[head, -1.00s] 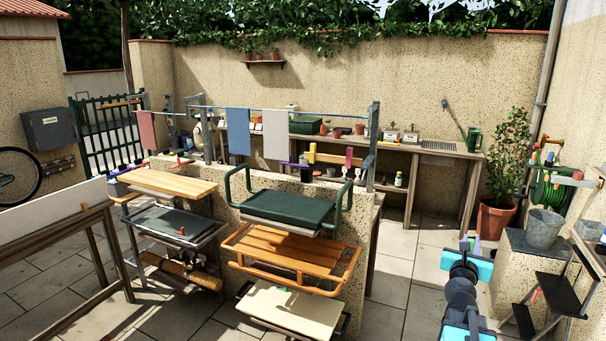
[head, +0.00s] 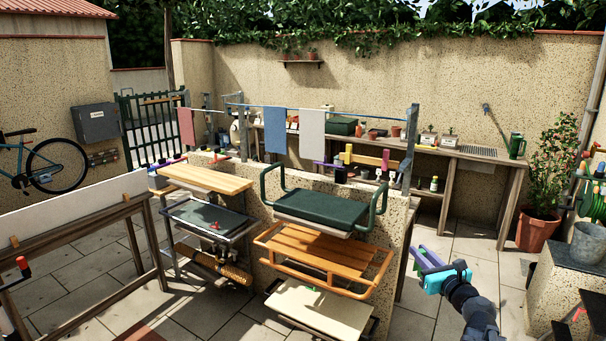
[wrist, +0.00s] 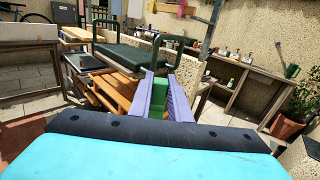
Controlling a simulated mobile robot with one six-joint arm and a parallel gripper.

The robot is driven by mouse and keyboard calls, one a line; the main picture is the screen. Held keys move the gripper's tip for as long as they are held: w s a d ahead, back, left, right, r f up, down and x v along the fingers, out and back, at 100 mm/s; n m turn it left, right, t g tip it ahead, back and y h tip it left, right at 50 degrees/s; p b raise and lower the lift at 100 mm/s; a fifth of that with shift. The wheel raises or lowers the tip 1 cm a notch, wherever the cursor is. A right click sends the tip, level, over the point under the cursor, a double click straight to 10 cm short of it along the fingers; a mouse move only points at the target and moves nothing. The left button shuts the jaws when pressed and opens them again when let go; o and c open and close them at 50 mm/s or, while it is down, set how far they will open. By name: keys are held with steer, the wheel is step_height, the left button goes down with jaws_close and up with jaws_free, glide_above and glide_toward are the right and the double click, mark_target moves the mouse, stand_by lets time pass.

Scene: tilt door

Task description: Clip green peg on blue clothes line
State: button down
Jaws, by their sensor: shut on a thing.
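My gripper (head: 428,258) is at the lower right of the head view, over the paving to the right of the low wall. In the wrist view, its purple fingers (wrist: 160,88) are shut on a green block-like piece, which I take to be the green peg (wrist: 158,106); its far end is hard to make out. The blue clothes line (head: 350,107) runs between two grey posts above the low wall. A blue towel (head: 275,131) and a whitish towel (head: 312,134) hang on it. My gripper is well apart from the line, lower and to its right.
The low wall (head: 398,212) carries fold-out racks, including a dark green padded seat (head: 320,208) and a slatted wooden shelf (head: 322,248). The right post (head: 410,150) stands at the wall's end. A workbench (head: 480,158) stands behind. Open paving (head: 470,240) lies around my gripper.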

steer(key=s+a+n+g+y, duration=0.3)
steer(key=s+a+n+y, duration=0.1)
steer(key=a, duration=0.5)
steer(key=s+a+f+n+g+y, duration=0.1)
steer(key=s+a+n+g+y, duration=0.3)
steer(key=a+y, duration=0.3)
steer(key=shift+s+a+f, duration=0.3)
steer(key=shift+s+a, duration=0.5)
steer(key=shift+a, duration=0.3)
step_height(320, 180, down, 8)
steer(key=shift+f, duration=0.1)
